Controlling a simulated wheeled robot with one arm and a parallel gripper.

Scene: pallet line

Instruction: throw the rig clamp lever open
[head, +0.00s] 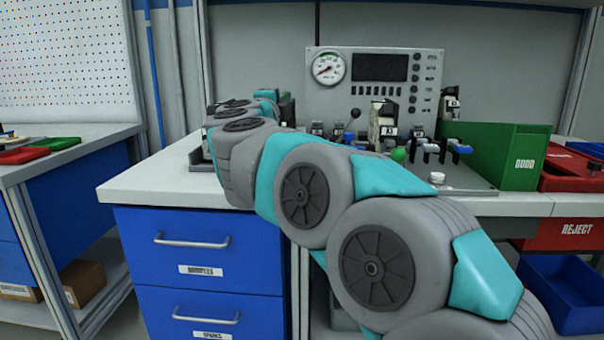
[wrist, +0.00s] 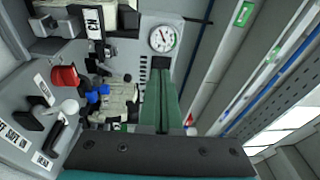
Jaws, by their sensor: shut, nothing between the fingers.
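The test rig (head: 430,85), a grey panel with a gauge and dark screen, stands at the back of the bench. In front of it are a black ball-topped lever (head: 355,113), a green knob (head: 398,155) and blue-handled clamps (head: 460,147); I cannot tell which is the clamp lever. The wrist view shows a red knob (wrist: 64,77), a white ball knob (wrist: 69,106) and a black handle (wrist: 55,136) on a labelled panel. My gripper (wrist: 163,75) is shut and empty, its green fingers pointing toward the gauge. My arm hides part of the rig base in the head view.
A green GOOD bin (head: 497,157) and a red bin (head: 572,172) stand right of the rig. Blue drawers (head: 200,250) are below the white benchtop (head: 155,185), whose left front is clear. A side bench (head: 75,148) holds red and green trays.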

